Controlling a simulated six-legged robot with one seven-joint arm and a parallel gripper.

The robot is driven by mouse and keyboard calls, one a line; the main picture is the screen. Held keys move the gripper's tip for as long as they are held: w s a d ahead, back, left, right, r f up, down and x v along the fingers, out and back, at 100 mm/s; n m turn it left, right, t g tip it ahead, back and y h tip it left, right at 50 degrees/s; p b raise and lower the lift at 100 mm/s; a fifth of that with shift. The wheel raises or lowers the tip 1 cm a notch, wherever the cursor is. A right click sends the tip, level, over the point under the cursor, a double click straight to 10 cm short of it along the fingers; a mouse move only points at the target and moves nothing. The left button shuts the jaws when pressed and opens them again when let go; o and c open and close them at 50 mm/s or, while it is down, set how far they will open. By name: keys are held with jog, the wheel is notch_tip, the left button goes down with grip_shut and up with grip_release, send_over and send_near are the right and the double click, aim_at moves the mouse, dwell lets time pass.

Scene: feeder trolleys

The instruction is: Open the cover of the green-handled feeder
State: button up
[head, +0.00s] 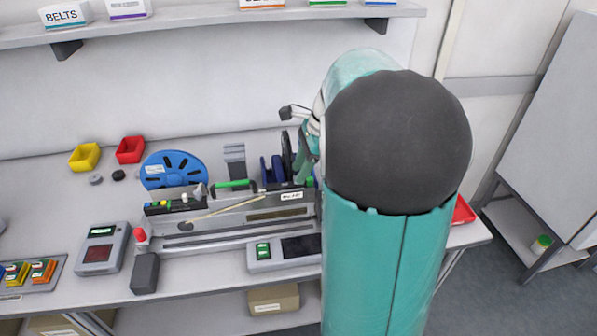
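The feeder with a green handle (234,184) stands on the bench, left of my arm. Its long grey body (270,218) carries a white label, and a blue reel (173,168) is at its left end. A slanted pale strip or lever crosses its upper side. I cannot make out the cover's edge or whether it is raised. My teal arm with a dark round joint hides the right end of the feeder. Part of my gripper (303,165) seems to show at the arm's left edge, near dark reels; its fingers are mostly hidden, and contact cannot be told.
Yellow (85,157) and red (130,150) bins stand behind left. A grey device (103,249) and a dark block (145,273) are at front left, near a tray (42,285). A control box (285,252) sits before the feeder. A shelf (200,24) runs above.

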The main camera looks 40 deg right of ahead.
jog(key=shift+x, duration=0.95)
jog(key=shift+r, duration=0.1)
grip_shut()
